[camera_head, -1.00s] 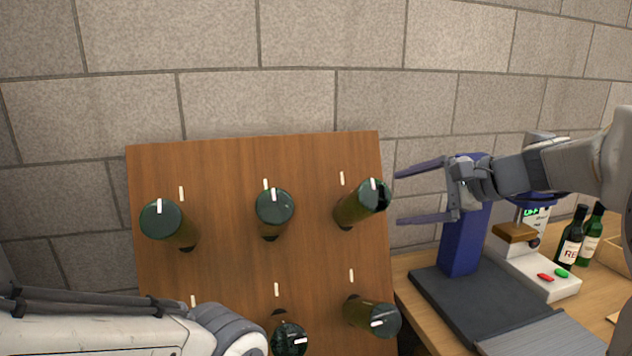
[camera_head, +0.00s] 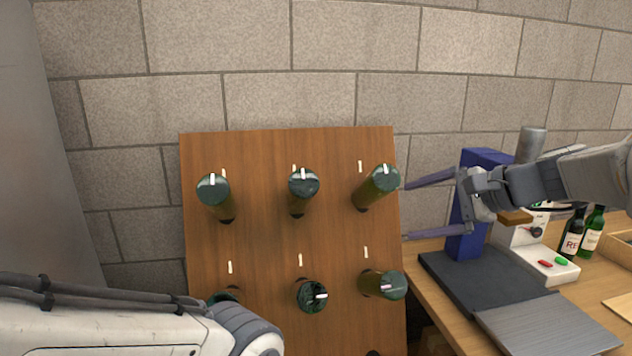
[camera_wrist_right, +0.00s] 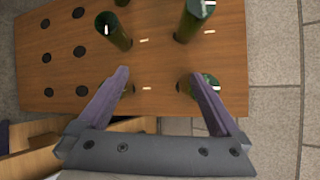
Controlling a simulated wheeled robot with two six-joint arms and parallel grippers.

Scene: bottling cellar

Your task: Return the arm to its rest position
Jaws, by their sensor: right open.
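My right gripper (camera_head: 405,208) is open and empty, its two purple fingers spread wide and pointing left, close to the right edge of the wooden bottle board (camera_head: 262,245) in the head view. In the right wrist view the open fingers (camera_wrist_right: 165,100) reach toward the board's edge. One bottle (camera_wrist_right: 197,88) shows beside the right-hand finger, partly covered by it; I cannot tell whether they touch. My left arm (camera_head: 130,325) lies across the lower left of the head view, and its gripper is out of the picture.
Several green bottles stick out of the board, such as the upper right one (camera_head: 378,186). On the right, a table (camera_head: 450,310) bears a blue column on a dark base (camera_head: 480,285), a white device with red and green buttons (camera_head: 548,262) and two bottles (camera_head: 592,232). A block wall (camera_head: 320,60) stands behind.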

